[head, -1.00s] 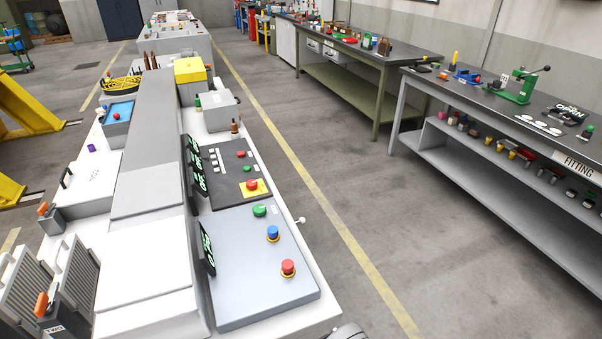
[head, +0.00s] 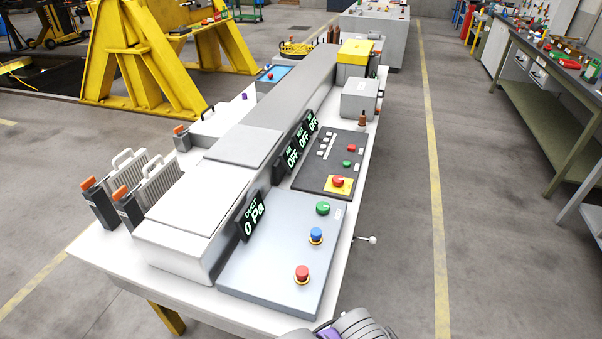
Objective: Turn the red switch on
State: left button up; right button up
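A light grey control panel (head: 265,273) lies on the near end of a white bench. It carries a red knob (head: 302,272) on a yellow ring, a blue knob (head: 316,234) and a green knob (head: 322,208). A dark panel (head: 312,171) behind it has a red switch (head: 338,181) on a yellow square, a smaller red button (head: 351,147) and a green button (head: 347,163). I cannot tell which red control is the task's switch. Neither gripper shows; only a grey part of my arm shows at the bottom edge.
Displays beside the dark panel read OFF (head: 292,157); the near display reads 0 Pa (head: 252,217). A lever with a white ball (head: 372,240) sticks out from the bench's right edge. The floor right of the bench is clear. A yellow frame (head: 150,60) stands behind left.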

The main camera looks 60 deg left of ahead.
aim_at(337, 179)
jog(key=i+u, duration=0.15)
jog(key=u, duration=0.25)
jog(key=i+u, duration=0.1)
jog(key=u, duration=0.3)
jog(key=i+l+u, duration=0.1)
jog(key=u, duration=0.3)
jog(key=i+l+u, duration=0.1)
jog(key=u, duration=0.35)
jog(key=i+l+u, duration=0.15)
jog(key=u, duration=0.3)
jog(key=i+l+u, duration=0.1)
jog(key=l+u, duration=0.15)
jog(key=u, duration=0.25)
jog(key=i+l+u, duration=0.1)
jog(key=l+u, duration=0.15)
jog(key=u, duration=0.2)
jog(key=i+l+u, duration=0.15)
jog(key=l+u, duration=0.3)
jog(key=j, duration=0.1)
